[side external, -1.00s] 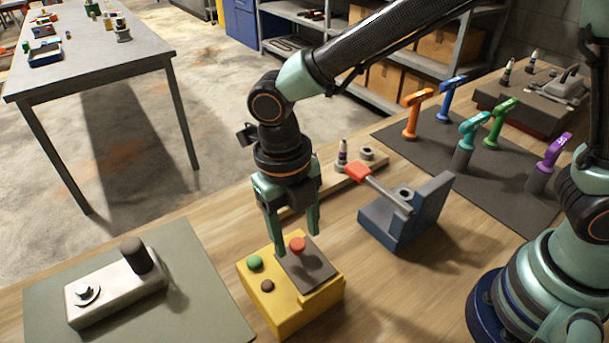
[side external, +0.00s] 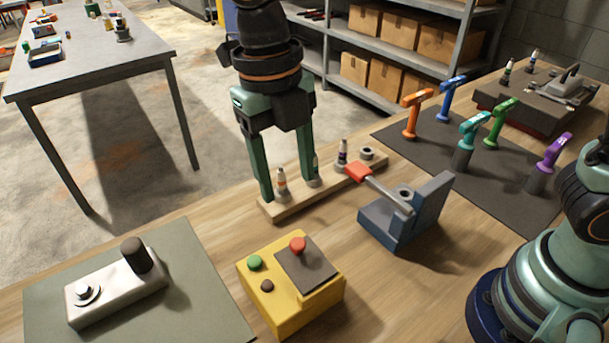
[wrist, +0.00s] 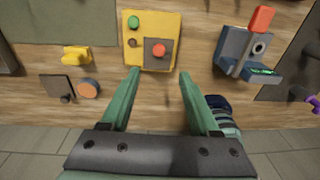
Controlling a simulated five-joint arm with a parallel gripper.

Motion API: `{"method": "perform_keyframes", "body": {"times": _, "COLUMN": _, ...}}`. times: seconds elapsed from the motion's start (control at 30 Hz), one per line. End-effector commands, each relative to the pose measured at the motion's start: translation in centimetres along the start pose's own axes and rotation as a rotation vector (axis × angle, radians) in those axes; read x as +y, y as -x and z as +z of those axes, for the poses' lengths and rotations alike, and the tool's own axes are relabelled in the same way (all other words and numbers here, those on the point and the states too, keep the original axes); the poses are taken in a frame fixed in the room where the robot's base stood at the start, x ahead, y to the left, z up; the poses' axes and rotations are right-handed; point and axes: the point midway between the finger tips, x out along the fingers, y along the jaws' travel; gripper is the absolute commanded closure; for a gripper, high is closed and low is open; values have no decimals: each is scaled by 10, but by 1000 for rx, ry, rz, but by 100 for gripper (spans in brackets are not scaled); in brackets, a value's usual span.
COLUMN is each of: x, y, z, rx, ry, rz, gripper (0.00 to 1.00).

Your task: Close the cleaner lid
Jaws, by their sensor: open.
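No part is labelled as the cleaner. A yellow box (side external: 318,308) stands on the wooden bench, and a dark square plate (side external: 318,270) with a red knob (side external: 297,244) lies on its top; it looks flat. A green button (side external: 254,262) and a dark button (side external: 267,286) sit beside the plate. The box also shows in the wrist view (wrist: 172,23), beyond my fingertips. My gripper (side external: 290,189) is open and empty, raised well above the bench. In the side view its fingers overlap the wooden rack (side external: 345,187); I see no contact.
A blue block (side external: 385,228) with a red-tipped lever (side external: 357,172) stands right of the box. A green mat (side external: 185,270) with a metal block lies left. Several coloured upright tools stand on a dark mat (side external: 400,135). Bare bench lies around the yellow box.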

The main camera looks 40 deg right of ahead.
Motion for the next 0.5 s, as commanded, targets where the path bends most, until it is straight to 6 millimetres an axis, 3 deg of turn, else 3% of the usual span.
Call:
{"method": "perform_keyframes", "body": {"times": 0.03, "x": 0, "y": 0, "z": 0, "rx": 0, "ry": 0, "rz": 0, "gripper": 46}}
{"method": "perform_keyframes", "body": {"times": 0.17, "x": -1, "y": 1, "z": -1, "rx": -4, "ry": -40, "rz": 4, "gripper": 95}}
{"method": "perform_keyframes", "body": {"times": 0.2, "x": -1, "y": 2, "z": -2, "rx": -8, "ry": -77, "rz": 7, "gripper": 100}}
{"method": "perform_keyframes", "body": {"times": 0.37, "x": -5, "y": 9, "z": -7, "rx": -31, "ry": -356, "rz": 37, "gripper": 100}}
{"method": "perform_keyframes", "body": {"times": 0.5, "x": -9, "y": 17, "z": -13, "rx": -45, "ry": -682, "rz": 78, "gripper": 100}}
